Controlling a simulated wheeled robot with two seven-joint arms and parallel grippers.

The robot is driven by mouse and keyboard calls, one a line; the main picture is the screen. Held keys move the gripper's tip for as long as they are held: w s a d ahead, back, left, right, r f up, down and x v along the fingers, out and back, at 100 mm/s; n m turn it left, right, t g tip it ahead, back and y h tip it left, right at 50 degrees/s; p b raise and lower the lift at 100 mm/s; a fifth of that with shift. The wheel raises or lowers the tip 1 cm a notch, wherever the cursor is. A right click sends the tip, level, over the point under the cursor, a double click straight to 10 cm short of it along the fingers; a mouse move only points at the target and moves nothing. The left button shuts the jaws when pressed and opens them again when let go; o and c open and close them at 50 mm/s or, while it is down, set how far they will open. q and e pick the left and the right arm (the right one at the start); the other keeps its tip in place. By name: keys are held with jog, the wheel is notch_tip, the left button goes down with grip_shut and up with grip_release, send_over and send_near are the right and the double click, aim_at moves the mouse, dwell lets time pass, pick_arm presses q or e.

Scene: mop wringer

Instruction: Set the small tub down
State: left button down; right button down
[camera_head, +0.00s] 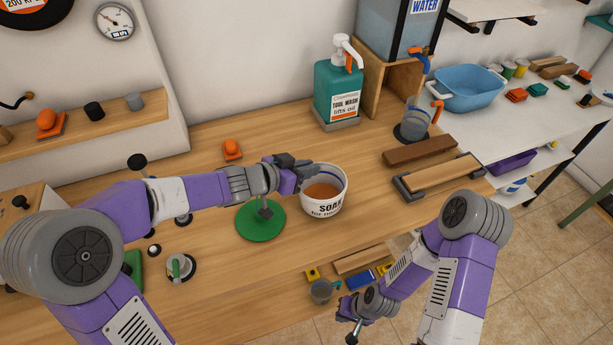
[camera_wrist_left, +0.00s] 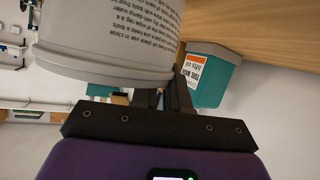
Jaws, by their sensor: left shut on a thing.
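The small tub (camera_head: 325,208) is white, round and lettered "SOAK", with brown liquid inside. It is upright over the wooden table, right of a green disc (camera_head: 260,221). I cannot tell whether its base touches the wood. My left gripper (camera_head: 299,174) is shut on the tub's wall at its upper left rim.
A teal soap pump bottle (camera_head: 337,92) stands behind the tub. A water tank (camera_head: 392,28), a clear jug (camera_head: 414,122) and wooden blocks (camera_head: 418,150) are to the right. An orange-topped block (camera_head: 232,149) sits behind the left arm.

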pick_arm(q)
jog(key=shift+f, duration=0.65)
pick_arm(e)
jog(key=shift+f, duration=0.5)
pick_arm(q)
jog(key=c, duration=1.1)
grip_release()
